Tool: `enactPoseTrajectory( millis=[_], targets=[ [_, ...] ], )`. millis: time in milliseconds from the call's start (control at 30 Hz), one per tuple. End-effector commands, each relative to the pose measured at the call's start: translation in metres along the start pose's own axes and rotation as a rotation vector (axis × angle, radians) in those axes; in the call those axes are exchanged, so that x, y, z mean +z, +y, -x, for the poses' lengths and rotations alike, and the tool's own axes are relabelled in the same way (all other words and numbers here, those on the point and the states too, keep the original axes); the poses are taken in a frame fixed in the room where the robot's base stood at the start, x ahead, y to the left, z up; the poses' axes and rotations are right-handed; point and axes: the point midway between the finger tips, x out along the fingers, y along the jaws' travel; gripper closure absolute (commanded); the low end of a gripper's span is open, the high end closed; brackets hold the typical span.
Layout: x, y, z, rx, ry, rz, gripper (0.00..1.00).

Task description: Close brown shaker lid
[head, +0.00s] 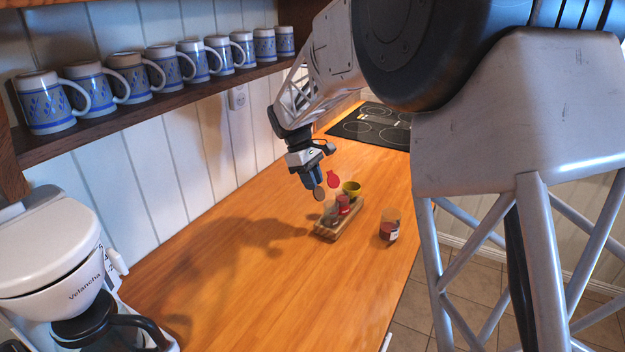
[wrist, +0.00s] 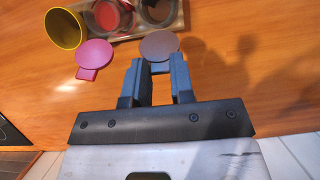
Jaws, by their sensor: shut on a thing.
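The brown shaker (head: 330,213) stands in a wooden tray (head: 326,236) on the counter; its open top shows in the wrist view (wrist: 157,11). Its round brown lid (head: 319,193) is raised and open, and it also shows in the wrist view (wrist: 159,45) right at the fingertips. My gripper (head: 314,179) is above the tray with its fingers pointing down, shut on the near edge of the brown lid. The fingers (wrist: 158,66) cover that edge, so the grip itself is partly hidden.
A red shaker (head: 344,204) stands beside the brown one, its red lid (head: 333,179) raised open. A jar with dark red contents (head: 389,230) stands right of the tray. A coffee maker (head: 60,255) is at front left. The counter left of the tray is clear.

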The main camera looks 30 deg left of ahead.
Motion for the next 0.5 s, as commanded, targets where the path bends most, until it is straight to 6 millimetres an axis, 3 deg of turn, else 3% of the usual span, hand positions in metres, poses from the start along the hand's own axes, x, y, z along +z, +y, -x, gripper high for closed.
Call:
enactPoseTrajectory(
  millis=[500],
  targets=[
    [0.011,0.001,0.001,0.0,0.128,-0.002,1.0]
  ],
)
